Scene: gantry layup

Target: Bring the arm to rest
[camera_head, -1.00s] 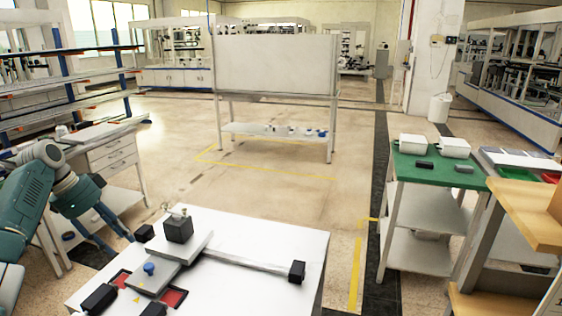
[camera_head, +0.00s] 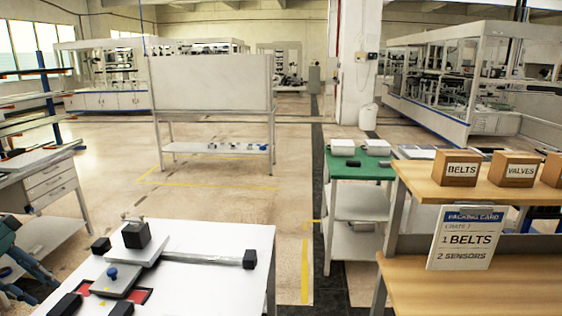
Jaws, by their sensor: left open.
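My left arm shows only in part at the lower left edge of the head view, as a teal link and a dark grip. Its left gripper (camera_head: 35,268) is open, with blue-grey fingers pointing down to the right beside the white table (camera_head: 205,262). Nothing shows between the fingers. The gripper is apart from the grey fixture (camera_head: 112,283) on that table. My right gripper is not in view.
The fixture carries a black block (camera_head: 136,234), a blue knob (camera_head: 112,273) and a bar. A wooden packing bench (camera_head: 490,290) at the right bears boxes and a card (camera_head: 465,238). A green-topped table (camera_head: 345,170) stands behind. Open floor (camera_head: 220,200) lies in the middle.

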